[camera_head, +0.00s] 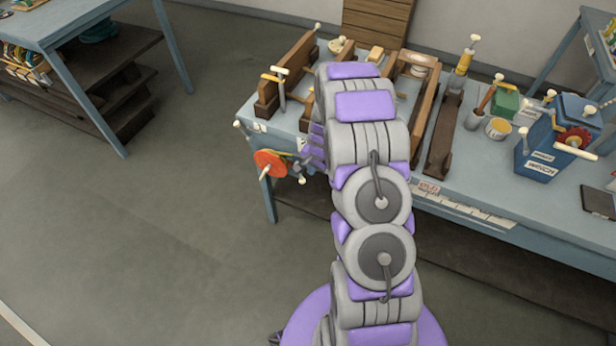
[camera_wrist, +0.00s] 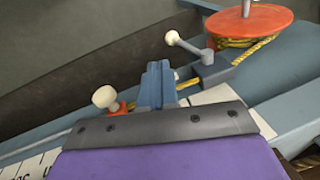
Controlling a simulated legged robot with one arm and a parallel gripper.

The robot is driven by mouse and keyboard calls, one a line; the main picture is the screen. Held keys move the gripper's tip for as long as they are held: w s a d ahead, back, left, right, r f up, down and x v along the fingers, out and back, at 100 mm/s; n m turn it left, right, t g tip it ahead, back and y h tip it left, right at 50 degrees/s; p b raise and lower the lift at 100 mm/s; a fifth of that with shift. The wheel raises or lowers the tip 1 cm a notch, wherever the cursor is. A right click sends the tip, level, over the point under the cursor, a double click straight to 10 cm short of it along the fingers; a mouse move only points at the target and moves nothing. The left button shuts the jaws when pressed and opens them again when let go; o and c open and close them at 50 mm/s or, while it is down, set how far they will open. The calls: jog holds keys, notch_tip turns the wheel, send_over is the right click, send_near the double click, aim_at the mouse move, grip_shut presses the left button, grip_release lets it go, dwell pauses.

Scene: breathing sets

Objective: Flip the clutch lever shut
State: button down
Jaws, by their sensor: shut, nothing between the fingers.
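My gripper (camera_head: 314,153) is shut and empty at the bench's left front corner; my arm partly hides it in the head view. In the wrist view its dark edge plate (camera_wrist: 165,127) spans the bottom. Just beyond it stands a blue-grey bracket (camera_wrist: 157,85); I cannot tell whether they touch. To its left is a white knob (camera_wrist: 105,97) on a red base. Beyond it a grey lever with a white ball (camera_wrist: 173,37) stands on a blue block with yellow rope. I cannot tell which of these is the clutch lever. A red drum (camera_head: 270,163) is left of my gripper.
The blue-grey bench (camera_head: 520,205) runs to the right. It carries wooden frames (camera_head: 287,75), a yellow-handled tool (camera_head: 462,65) and a blue box (camera_head: 560,140). The floor (camera_head: 150,220) at the left is clear. Another table (camera_head: 75,15) stands at the far left.

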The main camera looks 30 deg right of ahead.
jog(key=b+x, duration=0.2)
jog(key=x, duration=0.8)
jog(key=shift+w+a, duration=0.1)
jog(key=shift+w+a+f+p, duration=0.25)
jog(key=shift+f+p, duration=0.3)
jog(key=shift+p, duration=0.45)
jog(key=shift+r, duration=0.2)
